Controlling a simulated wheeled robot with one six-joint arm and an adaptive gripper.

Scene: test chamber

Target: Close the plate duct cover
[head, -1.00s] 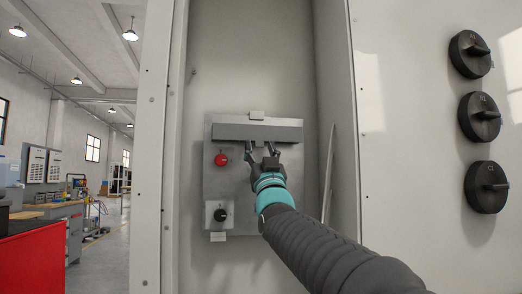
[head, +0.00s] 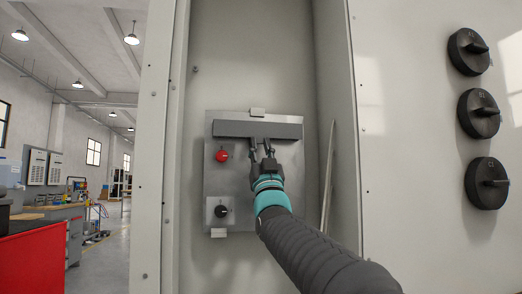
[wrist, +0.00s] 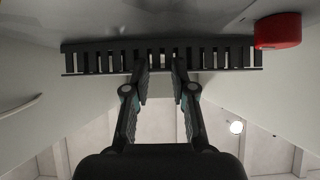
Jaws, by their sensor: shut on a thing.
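The plate duct cover (head: 258,130) is a long dark grey bar lying level across the upper part of a metal plate (head: 285,190) inside the open cabinet. In the wrist view, the slotted duct (wrist: 100,58) shows from below as a row of dark teeth with a thin strip along the lower edge. My gripper (head: 261,147) is at the middle of the bar's lower edge. In the wrist view, its two fingers (wrist: 160,68) overlap the duct and are shut on the cover with a small gap between them. The exact contact at the tips is hidden.
A red knob (head: 221,156) sits just below the bar's left end and also shows in the wrist view (wrist: 278,31). A black knob (head: 221,211) is lower left. Cabinet walls flank the plate. Several black dials (head: 480,113) are on the right panel.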

